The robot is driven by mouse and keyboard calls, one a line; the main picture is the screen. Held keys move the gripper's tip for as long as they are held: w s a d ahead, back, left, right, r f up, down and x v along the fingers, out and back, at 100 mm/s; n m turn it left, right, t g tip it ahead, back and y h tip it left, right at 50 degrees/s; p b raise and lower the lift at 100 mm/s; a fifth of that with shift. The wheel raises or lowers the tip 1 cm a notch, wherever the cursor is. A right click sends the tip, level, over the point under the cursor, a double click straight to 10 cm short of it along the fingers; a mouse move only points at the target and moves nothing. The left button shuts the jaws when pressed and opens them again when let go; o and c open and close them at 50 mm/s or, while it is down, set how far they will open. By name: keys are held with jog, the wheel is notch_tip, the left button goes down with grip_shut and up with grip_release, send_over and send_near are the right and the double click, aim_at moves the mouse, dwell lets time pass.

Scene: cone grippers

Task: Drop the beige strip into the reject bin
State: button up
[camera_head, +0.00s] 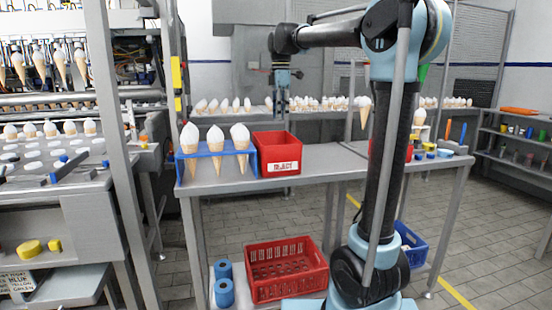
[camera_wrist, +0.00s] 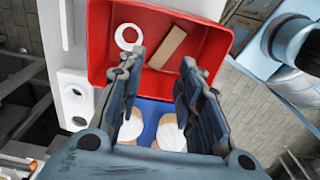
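The beige strip (camera_wrist: 168,47) appears inside the red reject bin (camera_wrist: 215,48) in the wrist view, lying at a slant beyond my fingertips and apart from them. The bin also shows in the head view, labelled "REJECT" (camera_head: 280,167), on the grey table; its inside is hidden there. My gripper (camera_head: 282,110) is above the bin. In the wrist view its two dark fingers (camera_wrist: 160,72) stand apart with nothing between them.
A blue rack (camera_head: 216,150) with three white-topped cones stands just left of the bin. A red crate (camera_head: 287,291) and blue rolls (camera_head: 224,292) sit on the lower shelf. More cones line the back.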

notch_tip(320, 180, up, 11)
jog(key=shift+f, duration=0.15)
dwell(0.4)
jog(key=s+d+f+m+t, duration=0.1)
jog(key=s+d+f+m, duration=1)
jog(key=s+d+f, duration=0.55)
jog(key=s+d+f+m, duration=0.1)
jog(key=s+f+m, duration=0.2)
jog(key=f, duration=0.6)
jog(key=s+d+f+m, duration=0.2)
jog(key=s+f+m, duration=0.1)
jog(key=s+f, duration=0.4)
jog(key=s+d+f+m+t, duration=0.1)
jog(key=s+f+m, duration=0.3)
jog(key=f, duration=0.8)
jog(key=shift+s+d, duration=0.45)
jog(key=shift+s, duration=0.2)
jog(key=shift+w+f, duration=0.15)
jog(key=shift+w, duration=0.3)
